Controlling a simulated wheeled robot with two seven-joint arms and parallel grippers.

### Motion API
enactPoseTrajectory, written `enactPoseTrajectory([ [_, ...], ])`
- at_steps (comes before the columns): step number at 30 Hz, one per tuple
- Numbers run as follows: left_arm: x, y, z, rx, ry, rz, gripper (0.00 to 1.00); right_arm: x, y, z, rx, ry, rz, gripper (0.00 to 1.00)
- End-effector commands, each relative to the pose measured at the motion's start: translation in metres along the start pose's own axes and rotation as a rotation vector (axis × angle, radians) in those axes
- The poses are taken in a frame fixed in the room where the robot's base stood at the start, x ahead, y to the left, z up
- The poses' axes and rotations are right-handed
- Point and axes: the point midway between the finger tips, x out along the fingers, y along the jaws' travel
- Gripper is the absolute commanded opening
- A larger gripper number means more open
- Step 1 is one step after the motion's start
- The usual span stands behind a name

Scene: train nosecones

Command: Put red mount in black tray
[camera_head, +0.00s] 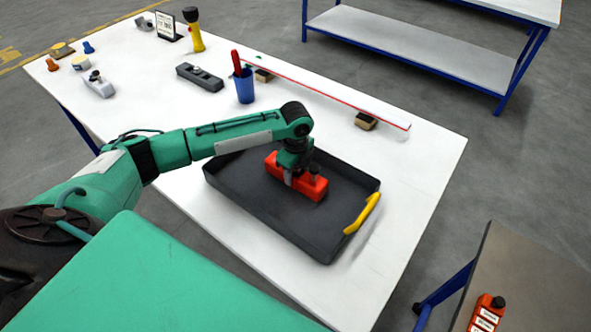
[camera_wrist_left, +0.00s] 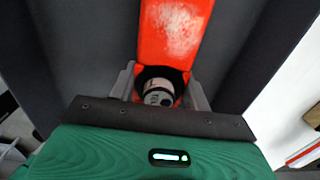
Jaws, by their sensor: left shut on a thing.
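The red mount (camera_head: 312,188) is inside the black tray (camera_head: 322,243) on the white table in the head view. My left gripper (camera_head: 290,178) comes down over the tray from the left and is shut on the red mount. In the left wrist view the red mount (camera_wrist_left: 172,35) stretches away from between the fingers of the left gripper (camera_wrist_left: 160,92), with the dark tray floor (camera_wrist_left: 85,45) around it. I cannot tell whether the mount touches the tray floor. My right gripper is not in view.
A yellow handle (camera_head: 362,214) is on the tray's right edge. A blue cup (camera_head: 244,88) with a red-handled tool, a long white strip (camera_head: 340,98) and a yellow flashlight (camera_head: 194,32) are farther back. The table's right part is clear.

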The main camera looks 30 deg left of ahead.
Motion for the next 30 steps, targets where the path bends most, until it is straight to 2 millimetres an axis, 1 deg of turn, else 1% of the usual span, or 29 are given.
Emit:
enactPoseTrajectory([
  [3,0.002,0.000,0.000,-0.001,0.000,0.000,0.21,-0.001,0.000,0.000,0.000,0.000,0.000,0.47],
  [4,0.002,0.000,0.000,-0.001,0.000,0.000,0.54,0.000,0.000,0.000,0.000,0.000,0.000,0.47],
  [6,0.002,0.000,0.000,0.000,0.000,0.000,0.68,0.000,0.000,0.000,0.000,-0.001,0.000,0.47],
  [7,0.002,0.000,0.000,0.000,0.000,0.000,0.70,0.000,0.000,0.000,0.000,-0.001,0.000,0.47],
  [15,0.001,0.000,0.000,0.000,0.000,0.000,0.70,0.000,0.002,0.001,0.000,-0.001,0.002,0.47],
  [19,-0.007,-0.001,0.000,0.001,0.000,-0.003,0.70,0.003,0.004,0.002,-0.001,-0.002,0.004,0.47],
  [23,-0.030,-0.001,0.001,0.000,0.000,-0.005,0.70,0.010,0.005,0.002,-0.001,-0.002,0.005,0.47],
  [30,-0.082,-0.001,0.000,0.000,0.000,-0.004,0.70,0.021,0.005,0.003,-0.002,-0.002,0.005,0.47],
])
